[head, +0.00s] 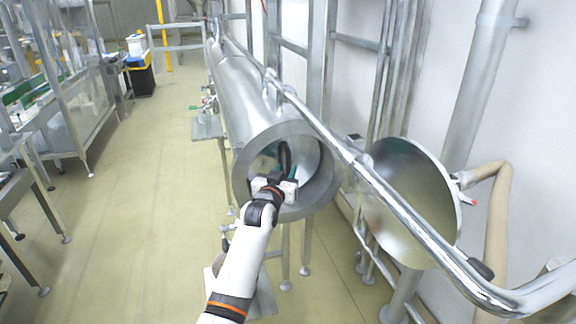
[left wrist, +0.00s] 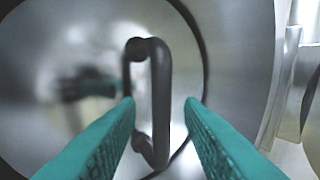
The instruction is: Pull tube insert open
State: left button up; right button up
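The metal tube (head: 236,95) runs away from me along the wall, with its thick round rim facing me. Inside its mouth sits a shiny round insert face with a dark bent handle (head: 284,158). In the left wrist view the handle (left wrist: 160,100) stands upright between the green fingers. My left gripper (head: 283,174) is at the tube mouth. Its fingers (left wrist: 165,108) are apart, on either side of the handle, with a visible gap at the right finger; contact on the left cannot be told. My right gripper is not in view.
A round metal lid (head: 405,205) stands open right of the tube. A beige hose (head: 497,215) hangs at the right wall. The floor left (head: 150,200) is clear, with racks (head: 70,110) farther left.

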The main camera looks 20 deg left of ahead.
aim_at(287, 168)
pick_arm(q)
jog(key=shift+w, duration=1.55)
grip_shut()
